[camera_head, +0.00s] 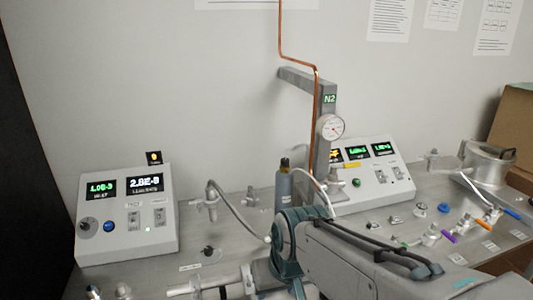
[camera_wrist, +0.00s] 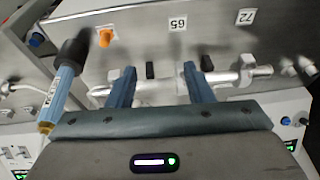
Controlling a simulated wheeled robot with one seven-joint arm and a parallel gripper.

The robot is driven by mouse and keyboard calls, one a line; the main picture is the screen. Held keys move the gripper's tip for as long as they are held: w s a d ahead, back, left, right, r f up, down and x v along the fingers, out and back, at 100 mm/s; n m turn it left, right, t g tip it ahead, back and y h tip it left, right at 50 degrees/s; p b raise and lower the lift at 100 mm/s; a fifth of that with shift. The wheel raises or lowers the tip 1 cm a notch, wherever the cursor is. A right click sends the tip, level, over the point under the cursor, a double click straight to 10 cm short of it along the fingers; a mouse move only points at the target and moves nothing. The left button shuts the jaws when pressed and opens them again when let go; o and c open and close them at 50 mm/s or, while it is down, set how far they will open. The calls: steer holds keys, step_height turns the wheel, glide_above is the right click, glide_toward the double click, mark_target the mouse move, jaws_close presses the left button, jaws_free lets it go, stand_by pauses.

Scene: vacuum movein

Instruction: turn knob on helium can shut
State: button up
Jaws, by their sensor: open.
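A slim grey-blue can (camera_head: 284,188) with a dark top stands at the middle of the bench in the head view, partly behind my arm. I take it for the helium can. In the wrist view a blue can (camera_wrist: 61,88) with a black end (camera_wrist: 76,46) lies slanted at the left, with a brass-coloured tip at its other end. I cannot make out its knob clearly. My gripper (camera_wrist: 157,75) is open, with its two blue fingers apart and to the right of the can, not touching it. My arm hides the gripper in the head view.
A metal pipe fitting (camera_wrist: 246,74) runs behind the fingertips. An orange knob (camera_wrist: 105,36) is on the panel nearby. In the head view, a left display box (camera_head: 127,218), a right display box (camera_head: 378,178) and a grey post with a gauge (camera_head: 330,127) stand on the crowded bench.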

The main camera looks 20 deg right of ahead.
mark_target(285, 162)
steer(key=w+a+r+m+t+y+p, duration=0.1)
steer(key=w+a+r+t, duration=0.15)
steer(key=w, duration=0.55)
steer(key=w+a+r+t+y+p, duration=0.1)
steer(key=w+r+t, duration=0.15)
steer(key=w, duration=0.45)
steer(key=w+d+r+m+t+h+p, duration=0.2)
steer(key=w+d+r+m+h, duration=0.1)
steer(key=w, duration=0.7)
steer(key=w+d+r+m+t+h+p, duration=0.1)
steer(key=w+d+r+m+t+h, duration=0.15)
steer(key=w, duration=0.85)
steer(key=d+f+m+g+h+p, duration=0.1)
steer(key=d+m+g+h+p, duration=0.1)
steer(key=d+m+g+h, duration=0.1)
steer(key=w+d+f+m+g+h+p, duration=0.1)
steer(key=d+m+g+h+p, duration=0.2)
steer(key=d+h, duration=0.3)
steer(key=d+f+m+g+h+p, duration=0.2)
steer(key=d+m+g+h+p, duration=0.1)
steer(key=d+h, duration=0.2)
steer(key=shift+w+d+g+h, duration=0.2)
steer(key=shift+w+g+h, duration=0.05)
steer(key=shift+g+h, duration=0.1)
steer(key=c, duration=1)
